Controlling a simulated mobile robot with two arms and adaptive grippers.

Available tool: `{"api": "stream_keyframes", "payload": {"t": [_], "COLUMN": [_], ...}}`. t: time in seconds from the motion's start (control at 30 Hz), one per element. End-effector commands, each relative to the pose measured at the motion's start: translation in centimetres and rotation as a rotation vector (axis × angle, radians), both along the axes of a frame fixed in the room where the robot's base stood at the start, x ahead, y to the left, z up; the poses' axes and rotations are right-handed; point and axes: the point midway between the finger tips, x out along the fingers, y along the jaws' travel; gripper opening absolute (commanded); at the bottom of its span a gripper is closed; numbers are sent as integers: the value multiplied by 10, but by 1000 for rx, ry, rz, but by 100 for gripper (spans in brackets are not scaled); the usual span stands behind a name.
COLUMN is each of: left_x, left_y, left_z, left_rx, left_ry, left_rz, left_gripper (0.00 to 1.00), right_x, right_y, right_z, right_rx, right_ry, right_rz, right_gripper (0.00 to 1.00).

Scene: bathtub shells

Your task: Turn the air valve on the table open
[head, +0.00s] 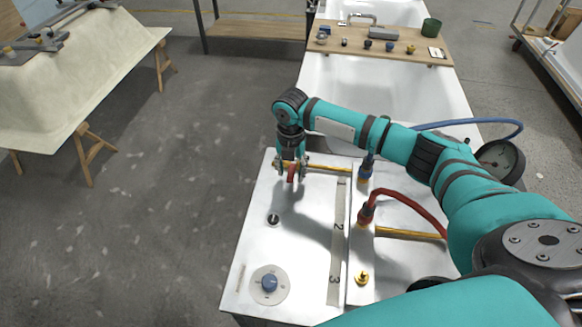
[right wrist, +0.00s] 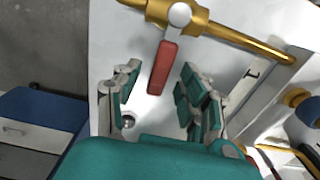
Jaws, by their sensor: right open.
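The air valve is a brass fitting with a red lever (right wrist: 163,68) on the white table panel (head: 260,236). Its brass pipe (right wrist: 228,32) runs off to the right, and the lever stands crosswise to the pipe. My right gripper (head: 291,170) points down over the valve near the panel's far left corner. In the right wrist view its two teal fingers are apart, one on each side of the lever, with visible gaps to it. In the head view the gripper partly hides the valve. My left gripper is not in view.
A red hose (head: 408,201) and a blue hose (head: 500,122) join fittings on the panel's right. A gauge (head: 500,162) stands beyond them. A blue knob (head: 269,283) sits at the near left. A white bathtub shell (head: 390,90) lies behind. The panel's left middle is mostly clear.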

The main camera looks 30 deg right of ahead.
Motion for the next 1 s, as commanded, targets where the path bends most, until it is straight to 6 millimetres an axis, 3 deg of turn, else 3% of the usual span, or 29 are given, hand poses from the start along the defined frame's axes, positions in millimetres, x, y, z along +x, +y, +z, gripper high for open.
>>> {"api": "stream_keyframes", "payload": {"t": [0.27,0.6,1.0], "left_x": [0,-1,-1], "left_y": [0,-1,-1], "left_z": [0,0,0], "left_rx": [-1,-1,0], "left_ry": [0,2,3], "left_rz": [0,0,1], "left_gripper": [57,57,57], "right_x": [0,0,0], "right_y": [0,0,0], "right_z": [-2,-2,-2], "right_rx": [-1,0,0], "right_ry": [-1,0,0], "right_rz": [0,0,-1], "right_gripper": [42,0,0]}}
